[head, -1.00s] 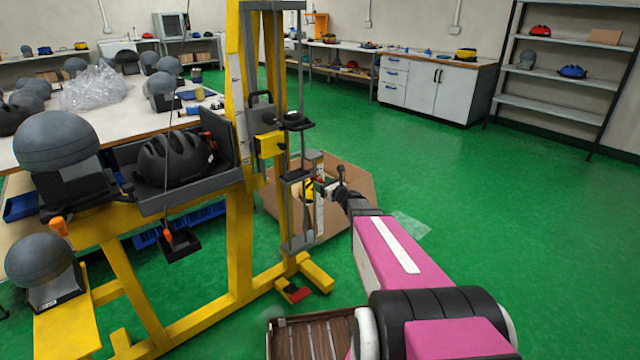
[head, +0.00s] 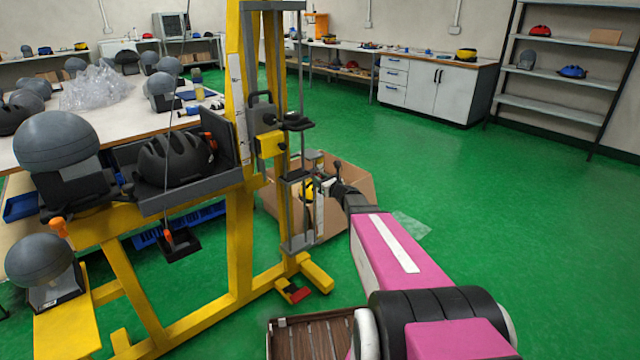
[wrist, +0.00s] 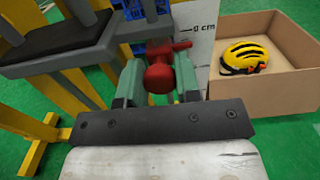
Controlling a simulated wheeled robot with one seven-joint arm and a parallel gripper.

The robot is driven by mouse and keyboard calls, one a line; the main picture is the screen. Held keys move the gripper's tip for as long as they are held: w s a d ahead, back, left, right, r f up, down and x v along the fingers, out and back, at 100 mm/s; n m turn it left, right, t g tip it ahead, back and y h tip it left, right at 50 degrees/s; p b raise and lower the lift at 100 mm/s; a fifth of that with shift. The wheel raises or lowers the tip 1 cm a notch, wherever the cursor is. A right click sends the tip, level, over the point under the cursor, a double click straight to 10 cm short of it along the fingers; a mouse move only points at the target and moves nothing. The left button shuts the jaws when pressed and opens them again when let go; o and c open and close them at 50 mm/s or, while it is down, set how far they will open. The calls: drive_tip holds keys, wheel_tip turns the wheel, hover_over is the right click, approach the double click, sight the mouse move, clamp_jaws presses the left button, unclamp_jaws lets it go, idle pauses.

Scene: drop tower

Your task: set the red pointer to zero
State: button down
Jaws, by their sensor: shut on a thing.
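The red pointer (wrist: 158,76) is a knob with a narrow arm, seen in the wrist view. Its tip reaches right towards the white scale (wrist: 200,34), close to the "0 cm" print; the tip appears a little below that print in the picture. My gripper (wrist: 158,88) has its two green fingers on either side of the knob and is shut on it. In the head view, my gripper (head: 322,187) is at the slim grey upright of the yellow drop tower (head: 240,210), where the pointer is too small to make out.
A cardboard box (wrist: 283,80) with a yellow helmet (wrist: 244,56) stands right of the scale. A dark grey platform (wrist: 60,50) is close on the left. In the head view, a black helmet (head: 175,158) sits on the tower's tray. Green floor is clear to the right.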

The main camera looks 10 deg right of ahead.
drive_tip(key=shift+r, duration=0.85)
drive_tip(key=c, duration=0.8)
unclamp_jaws()
drive_tip(key=shift+r, duration=0.1)
